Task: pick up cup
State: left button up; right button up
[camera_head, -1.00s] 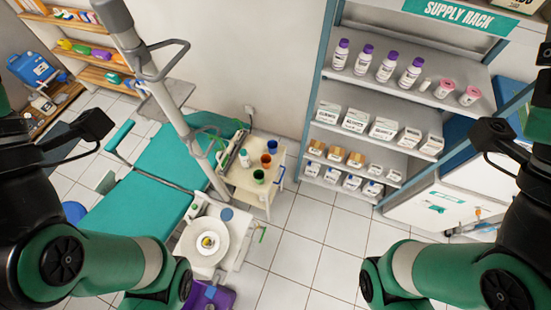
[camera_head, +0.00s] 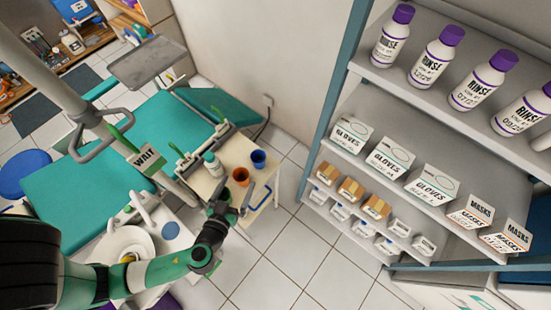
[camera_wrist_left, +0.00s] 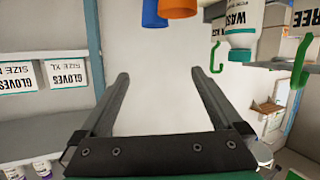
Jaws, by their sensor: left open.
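A blue cup (camera_head: 258,159) and an orange cup (camera_head: 240,176) stand on the small cream cart (camera_head: 208,182) in the head view. My left gripper (camera_head: 236,196) is over the cart's front part, just in front of the orange cup; its jaws are open and empty. In the left wrist view, the open fingers (camera_wrist_left: 160,74) have nothing between them. The blue cup (camera_wrist_left: 154,14) and orange cup (camera_wrist_left: 181,8) show there at the top edge, partly cut off. The green cup is not clearly visible. My right gripper is out of view.
A white bottle (camera_head: 212,163) stands on the cart behind the gripper, left of the cups. The teal dental chair (camera_head: 100,205) and a white basin (camera_head: 125,245) are to the left. A supply rack (camera_head: 400,140) with bottles and boxes fills the right. Tiled floor is open between.

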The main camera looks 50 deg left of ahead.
aim_at(244, 170)
pick_arm(q)
jog(key=shift+m, duration=0.4)
jog(key=s+f+b, duration=0.1)
jog(key=f+b, duration=0.1)
jog(key=s+a+f+b, duration=0.1)
jog(key=f+b, duration=0.2)
jog(key=s+f+b, duration=0.1)
jog(key=f+b, duration=0.1)
jog(key=b, duration=0.1)
jog(key=shift+a+f, duration=0.2)
jog(key=shift+f, duration=0.1)
jog(key=w+a+p, duration=0.2)
jog(key=w, duration=0.1)
jog(key=shift+h, duration=0.3)
jog(key=shift+x, duration=2.9)
jog(key=shift+s, duration=0.15)
jog(key=c, duration=1.3)
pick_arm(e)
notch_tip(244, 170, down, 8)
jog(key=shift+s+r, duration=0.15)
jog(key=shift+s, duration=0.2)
